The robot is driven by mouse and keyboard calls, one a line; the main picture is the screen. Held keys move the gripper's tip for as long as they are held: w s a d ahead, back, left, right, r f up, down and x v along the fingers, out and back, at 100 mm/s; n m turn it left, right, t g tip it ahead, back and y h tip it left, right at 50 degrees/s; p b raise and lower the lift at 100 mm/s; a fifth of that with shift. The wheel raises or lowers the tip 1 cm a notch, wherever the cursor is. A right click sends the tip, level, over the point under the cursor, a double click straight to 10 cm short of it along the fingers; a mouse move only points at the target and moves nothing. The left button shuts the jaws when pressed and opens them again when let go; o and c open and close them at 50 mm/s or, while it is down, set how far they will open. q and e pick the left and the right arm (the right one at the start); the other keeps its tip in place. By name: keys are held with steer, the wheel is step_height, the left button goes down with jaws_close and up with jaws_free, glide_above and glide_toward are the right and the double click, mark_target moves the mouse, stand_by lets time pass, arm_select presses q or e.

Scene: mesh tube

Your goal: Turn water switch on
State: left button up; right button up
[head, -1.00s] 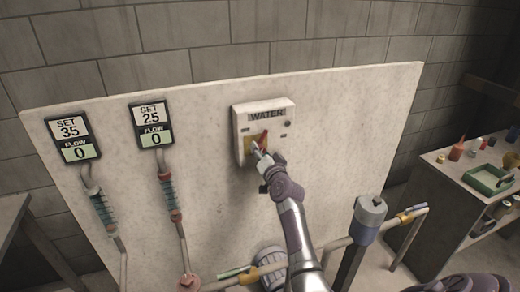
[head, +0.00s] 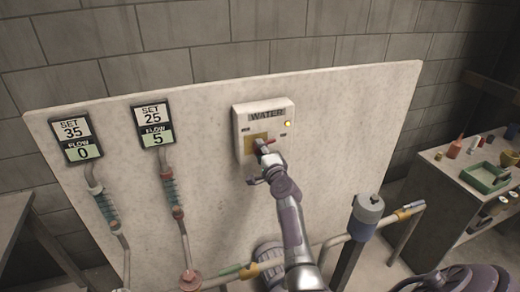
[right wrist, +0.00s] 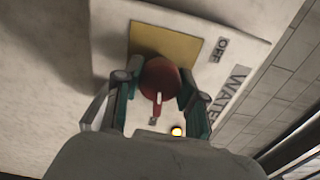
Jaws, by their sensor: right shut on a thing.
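The white water switch box (head: 274,112) is fixed to the pale panel and carries a "WATER" label. A small lamp (head: 287,124) on its right side is lit yellow, and it also glows in the right wrist view (right wrist: 176,131). The red switch handle (head: 268,141) points to the right over a yellow plate. My right gripper (head: 262,150) is at the box; in the right wrist view its two fingers (right wrist: 158,92) are shut on the red handle (right wrist: 157,78). My left gripper is not in view.
Two flow displays hang on the panel (head: 340,120): the left one (head: 77,138) reads SET 35, FLOW 0, and the right one (head: 153,125) reads SET 25, FLOW 5. Pipes (head: 345,240) run below. A side bench (head: 450,190) with a green tray (head: 486,178) stands at right.

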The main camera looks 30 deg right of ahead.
steer(key=shift+m, duration=0.9)
steer(key=shift+f, duration=0.1)
steer(key=o, duration=1.2)
steer(key=shift+c, duration=0.2)
steer(key=v, duration=1.2)
